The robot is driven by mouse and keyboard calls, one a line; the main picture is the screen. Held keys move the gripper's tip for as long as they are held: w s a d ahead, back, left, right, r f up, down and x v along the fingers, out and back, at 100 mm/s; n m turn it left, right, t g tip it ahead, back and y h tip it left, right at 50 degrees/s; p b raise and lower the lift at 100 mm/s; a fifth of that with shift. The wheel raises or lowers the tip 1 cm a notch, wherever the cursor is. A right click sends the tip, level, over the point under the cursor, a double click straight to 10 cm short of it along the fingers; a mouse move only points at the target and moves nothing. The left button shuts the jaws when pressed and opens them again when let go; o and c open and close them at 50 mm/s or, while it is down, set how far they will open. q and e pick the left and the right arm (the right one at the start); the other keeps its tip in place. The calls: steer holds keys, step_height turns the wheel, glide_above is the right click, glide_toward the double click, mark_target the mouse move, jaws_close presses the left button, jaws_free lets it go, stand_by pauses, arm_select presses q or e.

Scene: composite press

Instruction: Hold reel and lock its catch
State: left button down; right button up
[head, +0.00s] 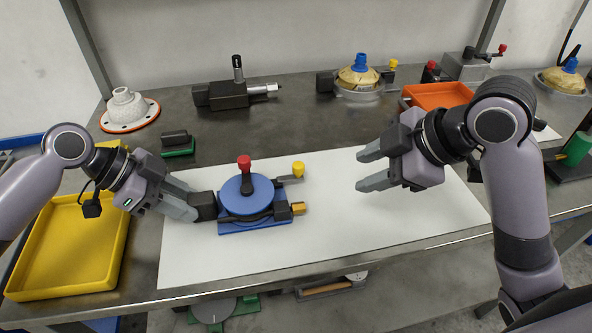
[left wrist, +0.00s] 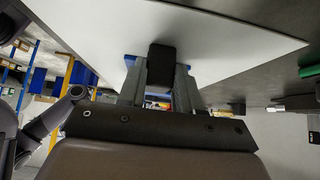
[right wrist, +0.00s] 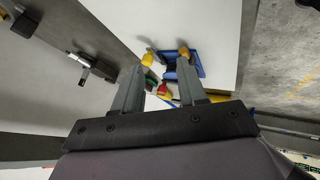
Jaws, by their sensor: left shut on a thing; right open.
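The blue reel (head: 243,196) sits on a blue base on the white mat, in the middle left of the head view. A red knob (head: 244,162) stands on its black arm. A yellow knob (head: 298,169) is on a grey lever at its right, and a brass-coloured piece (head: 298,208) is at the base's right side. My left gripper (head: 196,211) is shut on the reel's black block (head: 205,205), which also shows in the left wrist view (left wrist: 161,62). My right gripper (head: 364,170) is open and empty, to the right of the reel. The right wrist view shows the reel (right wrist: 186,67) beyond the fingers.
The white mat (head: 330,225) is clear around the reel. A yellow tray (head: 62,272) is at the left. A black device (head: 228,95), a white flanged part (head: 128,108) and an orange tray (head: 437,94) stand behind. The table's front edge is close.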

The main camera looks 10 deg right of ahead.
steer(key=w+a+n+g, duration=0.1)
steer(key=w+a+g, duration=0.25)
steer(key=a, duration=0.25)
steer(key=m+g+h, duration=0.2)
glide_above(300, 164)
steer(key=d, duration=0.2)
steer(key=shift+t, duration=0.25)
steer(key=shift+s+x, duration=0.1)
steer(key=shift+x, duration=1.55)
steer(key=shift+s+x, duration=0.15)
steer(key=shift+x, duration=1.5)
steer(key=shift+s, duration=0.1)
jaws_close()
